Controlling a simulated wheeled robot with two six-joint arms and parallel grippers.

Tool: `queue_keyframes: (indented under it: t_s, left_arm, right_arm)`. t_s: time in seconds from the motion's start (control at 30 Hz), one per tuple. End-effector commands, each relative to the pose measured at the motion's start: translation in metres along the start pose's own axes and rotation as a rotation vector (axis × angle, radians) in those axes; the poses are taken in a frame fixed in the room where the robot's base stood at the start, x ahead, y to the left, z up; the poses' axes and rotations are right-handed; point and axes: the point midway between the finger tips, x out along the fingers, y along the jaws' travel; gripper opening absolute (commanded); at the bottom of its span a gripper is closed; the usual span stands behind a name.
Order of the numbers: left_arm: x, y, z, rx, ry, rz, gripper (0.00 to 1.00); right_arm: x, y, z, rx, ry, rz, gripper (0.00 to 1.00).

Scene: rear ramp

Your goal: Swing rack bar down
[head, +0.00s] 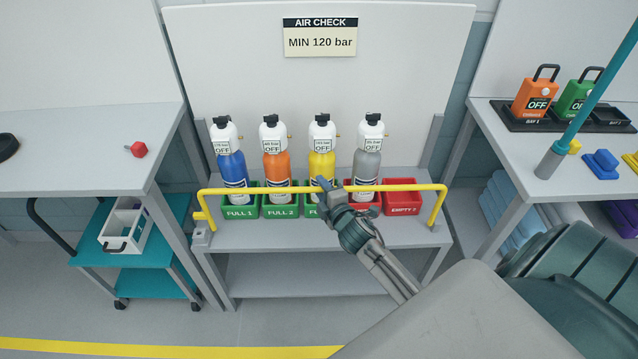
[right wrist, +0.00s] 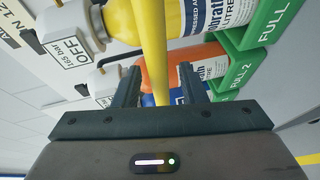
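The yellow rack bar (head: 270,190) runs level across the front of the rack (head: 300,240), in front of the cylinders, with bent ends at left and right. My right gripper (head: 331,188) is at the middle of the bar. In the right wrist view the bar (right wrist: 151,50) passes between the two fingers (right wrist: 160,88), which stand apart with gaps beside it, so the gripper looks open around the bar. My left gripper is in neither view.
Blue (head: 231,168), orange (head: 277,168), yellow (head: 321,165) and grey (head: 366,170) cylinders stand in labelled bins behind the bar. The EMPTY 2 bin (head: 404,210) holds nothing. Benches flank the rack at left (head: 80,165) and right (head: 500,150). A teal cart (head: 150,250) stands left.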

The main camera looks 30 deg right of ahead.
Motion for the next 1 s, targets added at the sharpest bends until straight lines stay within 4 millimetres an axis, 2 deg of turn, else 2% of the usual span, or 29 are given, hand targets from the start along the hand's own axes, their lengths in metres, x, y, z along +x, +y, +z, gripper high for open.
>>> queue_keyframes:
  t_s: [0.1,0.2,0.5,0.53,0.7,0.73,1.0]
  left_arm:
    - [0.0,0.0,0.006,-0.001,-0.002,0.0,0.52]
    - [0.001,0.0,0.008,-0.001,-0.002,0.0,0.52]
    - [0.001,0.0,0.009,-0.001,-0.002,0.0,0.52]
    - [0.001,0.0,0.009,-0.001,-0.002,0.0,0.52]
    - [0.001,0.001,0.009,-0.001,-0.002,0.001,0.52]
    - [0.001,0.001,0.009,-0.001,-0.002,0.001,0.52]
    - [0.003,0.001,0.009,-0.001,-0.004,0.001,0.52]
  right_arm:
    - [0.015,0.001,0.0,0.0,-0.001,0.0,0.38]
    - [0.021,0.0,0.0,-0.001,0.0,0.0,0.38]
    - [0.024,-0.001,0.0,0.0,0.0,-0.001,0.38]
    - [0.024,-0.001,0.0,0.0,0.0,-0.001,0.36]
    - [0.023,-0.001,0.0,0.0,0.0,-0.001,0.03]
    - [0.023,-0.001,0.0,0.0,0.0,-0.001,0.0]
    - [0.024,-0.001,0.0,0.0,-0.001,0.0,0.0]
